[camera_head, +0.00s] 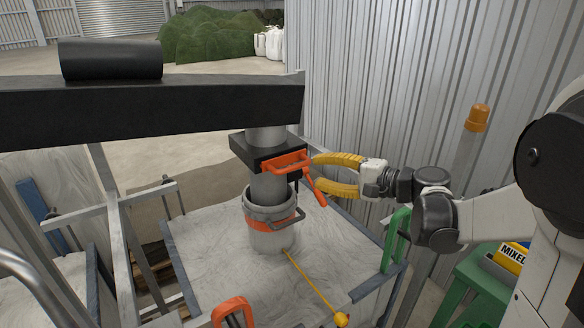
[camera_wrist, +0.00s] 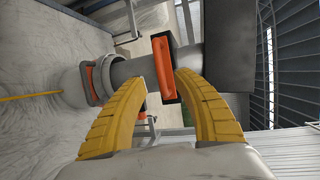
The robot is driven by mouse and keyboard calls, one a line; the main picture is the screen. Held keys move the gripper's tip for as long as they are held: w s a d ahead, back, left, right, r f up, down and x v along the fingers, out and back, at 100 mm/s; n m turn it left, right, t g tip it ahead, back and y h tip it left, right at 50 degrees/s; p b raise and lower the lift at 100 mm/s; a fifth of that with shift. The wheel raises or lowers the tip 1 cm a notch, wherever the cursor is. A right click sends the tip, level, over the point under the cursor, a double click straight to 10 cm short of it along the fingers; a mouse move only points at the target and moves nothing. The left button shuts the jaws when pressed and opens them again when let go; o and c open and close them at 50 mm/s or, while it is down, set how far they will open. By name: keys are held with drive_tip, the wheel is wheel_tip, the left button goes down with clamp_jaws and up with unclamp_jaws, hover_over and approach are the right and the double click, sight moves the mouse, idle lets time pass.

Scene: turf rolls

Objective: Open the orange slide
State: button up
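The orange slide (camera_head: 287,162) is a bar-like handle on the black block (camera_head: 250,150) around a grey vertical pipe (camera_head: 268,186). An orange lever part slopes down from its right end. In the wrist view the orange slide (camera_wrist: 163,66) appears as an upright orange piece between and just beyond my fingertips. My gripper (camera_head: 314,173) has two curved yellow fingers and reaches in from the right. It is open, with a gap between the fingertips (camera_wrist: 165,80). I cannot tell whether either finger touches the slide.
A grey bucket (camera_head: 270,238) with an orange band stands under the pipe on a pale worktop (camera_head: 215,285). A yellow rod (camera_head: 315,285) lies in front. A green handle (camera_head: 397,240) and an orange handle (camera_head: 232,308) stand at the edges. A dark beam (camera_head: 150,110) crosses left.

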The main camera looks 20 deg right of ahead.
sight(297, 168)
drive_tip(key=b+x, duration=0.2)
drive_tip(key=x, duration=0.6)
clamp_jaws()
